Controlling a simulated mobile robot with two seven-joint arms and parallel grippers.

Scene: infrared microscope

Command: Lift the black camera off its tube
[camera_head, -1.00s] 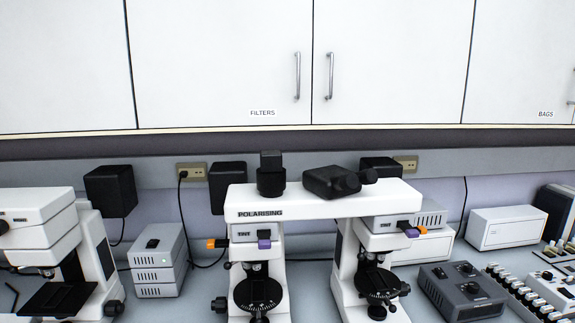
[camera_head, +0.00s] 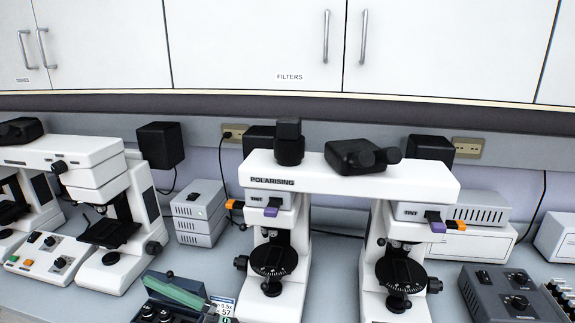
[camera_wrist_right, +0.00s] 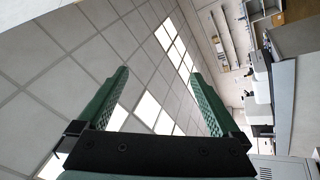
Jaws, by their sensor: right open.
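The black camera (camera_head: 288,129) stands upright on top of the white bridge of the polarising microscope (camera_head: 350,183), seated on a round black tube (camera_head: 289,152). Nothing touches the camera. My right gripper (camera_wrist_right: 160,85) shows only in the right wrist view, with two green fingers spread apart and nothing between them. Behind the fingers are ceiling tiles and lights. My left gripper is in neither current view.
A black eyepiece head (camera_head: 358,157) sits right of the camera on the bridge. White cupboards (camera_head: 260,45) hang above and behind. Another white microscope (camera_head: 100,180) stands left. A grey control box (camera_head: 497,293) stands front right.

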